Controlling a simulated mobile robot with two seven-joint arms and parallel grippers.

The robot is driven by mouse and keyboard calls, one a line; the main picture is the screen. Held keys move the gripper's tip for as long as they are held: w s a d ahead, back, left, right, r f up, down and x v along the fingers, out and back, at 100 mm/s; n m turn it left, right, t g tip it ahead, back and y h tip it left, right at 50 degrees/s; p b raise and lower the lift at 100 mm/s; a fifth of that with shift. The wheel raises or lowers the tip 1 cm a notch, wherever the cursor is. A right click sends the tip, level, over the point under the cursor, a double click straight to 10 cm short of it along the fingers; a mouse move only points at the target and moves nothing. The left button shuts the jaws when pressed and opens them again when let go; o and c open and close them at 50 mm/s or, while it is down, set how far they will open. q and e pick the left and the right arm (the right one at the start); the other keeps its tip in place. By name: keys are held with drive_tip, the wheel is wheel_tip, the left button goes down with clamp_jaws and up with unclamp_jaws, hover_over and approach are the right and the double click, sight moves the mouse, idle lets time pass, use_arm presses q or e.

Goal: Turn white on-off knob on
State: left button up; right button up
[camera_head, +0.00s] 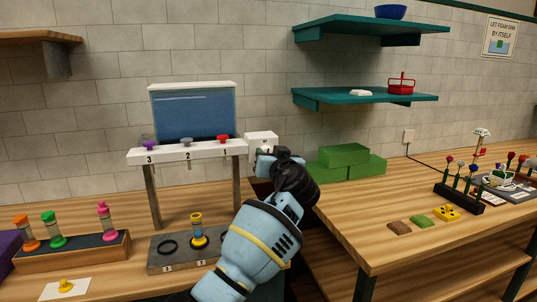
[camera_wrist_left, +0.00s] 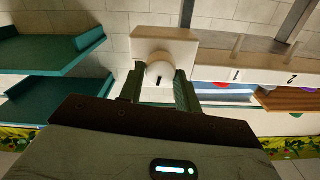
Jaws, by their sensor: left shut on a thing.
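The white on-off knob (camera_wrist_left: 160,70) shows in the left wrist view as a round white knob with a short dark mark on its face. It sits on a white box (camera_wrist_left: 181,40), which in the head view is the white box (camera_head: 262,140) at the right end of the dispenser. My left gripper (camera_wrist_left: 159,75) is shut on the knob, with one green finger on each side. In the head view my left gripper (camera_head: 267,160) is at the box front and hides the knob. My right gripper is not in view.
Below, a yellow-topped vial (camera_head: 197,230) stands on a grey plate. Green foam blocks (camera_head: 345,156) lie right of my arm. Teal shelves (camera_head: 365,96) hang above.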

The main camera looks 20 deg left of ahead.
use_arm(q)
drive_tip(key=m, duration=0.1)
drive_tip(key=m+p, duration=0.1)
drive_tip(key=m, duration=0.1)
drive_tip(key=shift+r+m, duration=0.2)
drive_tip(key=shift+m, duration=0.1)
drive_tip(key=m, duration=0.4)
drive_tip(key=m+p, duration=0.1)
drive_tip(key=m, duration=0.7)
drive_tip(key=shift+w+d+f+p, duration=0.1)
drive_tip(key=shift+d+f+p, duration=0.05)
drive_tip(key=shift+f+p, duration=0.2)
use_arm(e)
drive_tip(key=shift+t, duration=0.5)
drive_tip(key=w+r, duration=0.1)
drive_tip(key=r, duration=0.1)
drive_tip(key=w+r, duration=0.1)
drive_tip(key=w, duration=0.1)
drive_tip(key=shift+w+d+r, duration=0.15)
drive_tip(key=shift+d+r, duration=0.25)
use_arm(q)
drive_tip(key=shift+f+m, duration=0.1)
drive_tip(key=shift+m, duration=0.2)
drive_tip(key=o, duration=1)
drive_tip(key=shift+c, duration=0.2)
